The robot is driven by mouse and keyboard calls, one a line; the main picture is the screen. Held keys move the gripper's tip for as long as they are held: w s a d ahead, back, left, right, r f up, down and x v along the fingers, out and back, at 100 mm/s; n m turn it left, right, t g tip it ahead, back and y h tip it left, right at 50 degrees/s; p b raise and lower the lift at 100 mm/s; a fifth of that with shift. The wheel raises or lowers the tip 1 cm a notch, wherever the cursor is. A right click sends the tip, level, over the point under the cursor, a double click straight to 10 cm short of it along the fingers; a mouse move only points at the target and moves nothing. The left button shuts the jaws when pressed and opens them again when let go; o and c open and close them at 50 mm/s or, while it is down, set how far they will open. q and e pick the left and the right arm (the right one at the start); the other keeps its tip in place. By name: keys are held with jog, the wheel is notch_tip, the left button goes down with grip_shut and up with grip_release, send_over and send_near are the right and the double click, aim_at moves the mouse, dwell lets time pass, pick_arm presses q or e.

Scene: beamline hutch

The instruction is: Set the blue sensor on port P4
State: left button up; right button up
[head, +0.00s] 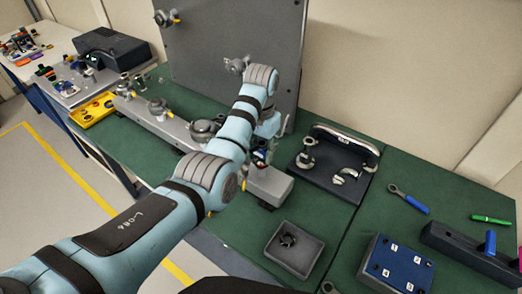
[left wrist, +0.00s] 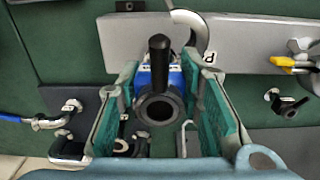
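The blue sensor (left wrist: 160,76) has a black ring-shaped front and a black knob, and it sits between the two teal fingers of my left gripper (left wrist: 160,85) in the left wrist view. The fingers appear closed against its sides. In the head view my left gripper (head: 265,140) is over the near end of the long grey rail (head: 270,184), and the arm partly hides the sensor. A white label with a P (left wrist: 210,57) shows beside the right finger, its number unreadable. I cannot tell which mount is port P4. My right gripper is not in view.
A dark stand (head: 340,165) holds light curved parts right of my gripper. A grey tray (head: 292,250) with a black part and a blue labelled box (head: 398,264) are nearer. A tall grey panel (head: 215,60) stands behind. Green bench (head: 350,225) shows between them.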

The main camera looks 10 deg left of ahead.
pick_arm(q)
jog(key=o, duration=0.3)
jog(key=shift+o, duration=0.2)
